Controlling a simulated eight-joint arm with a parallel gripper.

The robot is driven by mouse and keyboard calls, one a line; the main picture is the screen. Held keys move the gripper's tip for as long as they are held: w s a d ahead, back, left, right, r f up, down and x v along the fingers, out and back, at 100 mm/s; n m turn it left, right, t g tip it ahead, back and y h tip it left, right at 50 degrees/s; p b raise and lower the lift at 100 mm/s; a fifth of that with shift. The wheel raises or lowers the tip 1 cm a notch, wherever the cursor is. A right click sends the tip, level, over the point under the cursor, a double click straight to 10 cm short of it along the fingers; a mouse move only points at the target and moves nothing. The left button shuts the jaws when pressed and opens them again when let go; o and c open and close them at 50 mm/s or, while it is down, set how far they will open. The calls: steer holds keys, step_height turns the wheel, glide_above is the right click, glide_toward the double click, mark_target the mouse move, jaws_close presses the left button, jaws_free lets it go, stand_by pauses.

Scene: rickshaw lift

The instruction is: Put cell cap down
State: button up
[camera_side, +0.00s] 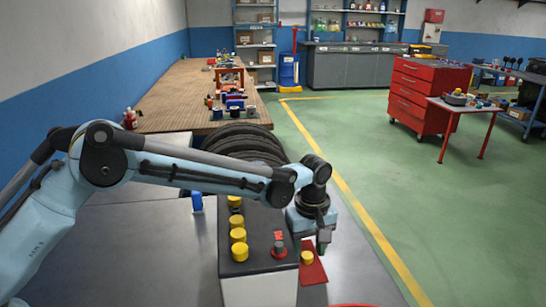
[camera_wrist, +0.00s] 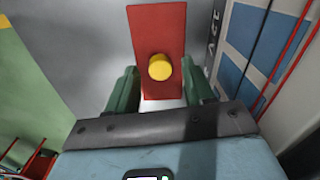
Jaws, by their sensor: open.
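A yellow cell cap (camera_side: 306,257) rests on a red plate (camera_side: 314,273) beside the right side of the battery box. In the wrist view the yellow cap (camera_wrist: 160,67) sits on the lower half of the red plate (camera_wrist: 157,25). My gripper (camera_side: 322,246) is just above the plate, to the right of the cap in the side view. In the wrist view my gripper (camera_wrist: 160,80) is open, with one green finger on each side of the cap and visible gaps between. Nothing is held.
A wooden bench (camera_side: 180,95) lies further back. Green floor to the right is open up to a red cabinet (camera_side: 425,95).

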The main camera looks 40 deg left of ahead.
mark_target(306, 255)
step_height(306, 255, up, 12)
steer(key=shift+f, duration=0.25)
steer(key=shift+a+r, duration=0.1)
steer(key=s+a+r, duration=0.1)
steer(key=a, duration=0.1)
steer(key=s+a+r+m+t, duration=0.1)
steer(key=a+r, duration=0.1)
steer(key=s+a+r+m+t, duration=0.1)
steer(key=a, duration=0.1)
steer(key=shift+r+h, duration=0.2)
steer(key=shift+h, duration=0.1)
steer(key=s+a+m, duration=0.1)
steer(key=s+a+r+t, duration=0.1)
steer(key=a, duration=0.1)
steer(key=s+a+m, duration=0.1)
steer(key=s, duration=0.1)
steer(key=shift+a+r+m, duration=0.3)
steer(key=shift+a, duration=0.1)
steer(key=s+a+f+m+t, duration=0.4)
steer(key=s+a, duration=0.4)
steer(key=s, duration=0.4)
steer(key=shift+a+f+m, duration=0.4)
steer(key=shift+f+m, duration=0.25)
steer(key=shift+m, duration=0.25)
